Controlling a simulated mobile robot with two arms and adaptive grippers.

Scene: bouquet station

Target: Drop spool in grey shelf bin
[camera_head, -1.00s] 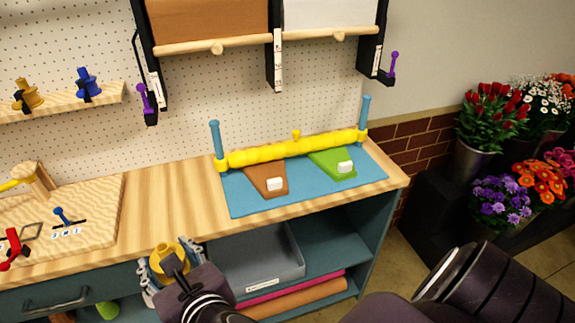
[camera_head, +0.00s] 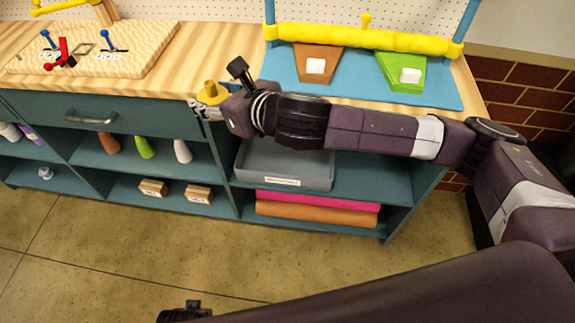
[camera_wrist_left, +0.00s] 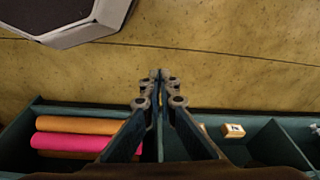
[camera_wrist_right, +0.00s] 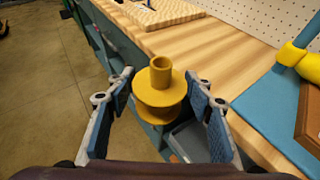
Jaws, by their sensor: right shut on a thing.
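The yellow spool (camera_head: 211,92) is held in my right gripper (camera_head: 206,104), in front of the bench's edge. In the right wrist view the spool (camera_wrist_right: 159,88) stands upright between the two fingers of the right gripper (camera_wrist_right: 160,92). The grey bin (camera_head: 260,172) sits on the upper shelf under the bench top, below and right of the spool. My right arm covers part of its top and back. The bin also shows in the right wrist view (camera_wrist_right: 192,140), partly hidden behind the spool and a finger. My left gripper (camera_wrist_left: 160,75) is empty, its fingertips together, over the floor near the shelves.
Pink (camera_head: 318,199) and orange rolls (camera_head: 315,215) lie below the bin. Several small vases (camera_head: 145,147) and boxes (camera_head: 153,187) stand on shelves to the left. The bench top (camera_head: 190,60) overhangs the shelves. The floor (camera_head: 130,240) in front is clear.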

